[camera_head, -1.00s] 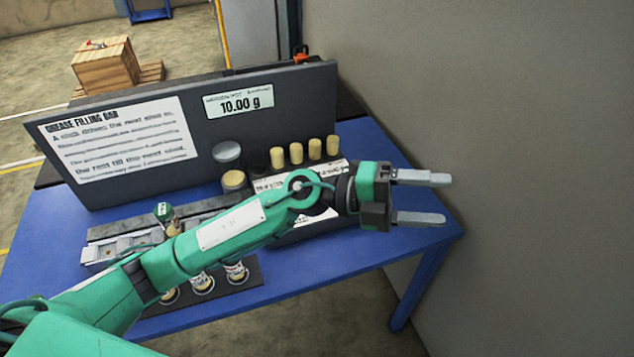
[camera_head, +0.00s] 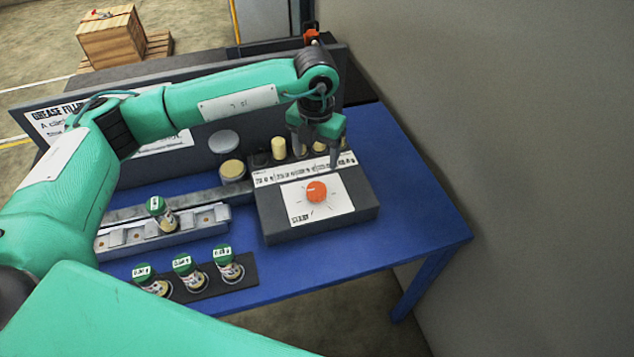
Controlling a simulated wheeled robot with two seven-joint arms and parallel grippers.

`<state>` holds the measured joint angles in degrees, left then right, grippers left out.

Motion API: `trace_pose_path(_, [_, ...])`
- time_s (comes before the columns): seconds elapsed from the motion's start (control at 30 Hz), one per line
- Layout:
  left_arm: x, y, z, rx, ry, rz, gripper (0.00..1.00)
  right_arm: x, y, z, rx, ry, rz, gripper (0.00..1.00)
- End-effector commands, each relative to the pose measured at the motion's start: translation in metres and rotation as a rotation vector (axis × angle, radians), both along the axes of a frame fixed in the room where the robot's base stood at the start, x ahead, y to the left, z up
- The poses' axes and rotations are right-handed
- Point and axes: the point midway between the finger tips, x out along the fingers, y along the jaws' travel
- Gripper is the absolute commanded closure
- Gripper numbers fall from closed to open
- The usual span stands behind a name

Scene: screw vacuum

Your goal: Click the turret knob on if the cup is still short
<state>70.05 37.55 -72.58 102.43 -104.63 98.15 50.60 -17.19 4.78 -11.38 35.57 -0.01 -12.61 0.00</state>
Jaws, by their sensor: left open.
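The turret knob (camera_head: 317,191) is orange and sits on a white dial plate on top of the dark grey control box (camera_head: 279,231). My left gripper (camera_head: 317,157) points down just behind the knob, its fingers apart and empty. It appears not to touch the knob. A green-capped cup (camera_head: 158,208) stands on the metal rail left of the box. The weight display is hidden behind my left arm, and the cup's fill level cannot be read. My right gripper is not in view.
Several green-capped cups, one of them here (camera_head: 184,265), stand on a black strip (camera_head: 246,283) at the front. A tan plug (camera_head: 278,148) and others stand behind the box. The blue table (camera_head: 410,225) is clear to the right, beside the grey wall (camera_head: 520,130).

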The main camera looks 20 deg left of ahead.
Motion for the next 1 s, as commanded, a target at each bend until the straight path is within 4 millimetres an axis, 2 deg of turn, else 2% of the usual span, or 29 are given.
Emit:
trace_pose_path(0.3, [-0.002, 0.000, -0.066, -0.001, 0.007, -0.001, 0.33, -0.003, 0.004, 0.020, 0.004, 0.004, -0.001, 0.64])
trace_pose_path(0.5, [-0.001, -0.001, -0.100, -0.003, 0.005, -0.002, 0.33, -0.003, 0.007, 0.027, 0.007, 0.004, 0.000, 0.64])
trace_pose_path(0.7, [-0.001, -0.001, -0.116, -0.004, 0.004, -0.002, 0.33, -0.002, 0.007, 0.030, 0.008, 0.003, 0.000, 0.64])
trace_pose_path(1.0, [-0.001, -0.001, -0.119, -0.004, 0.002, -0.003, 0.33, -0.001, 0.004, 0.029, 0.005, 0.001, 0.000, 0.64])
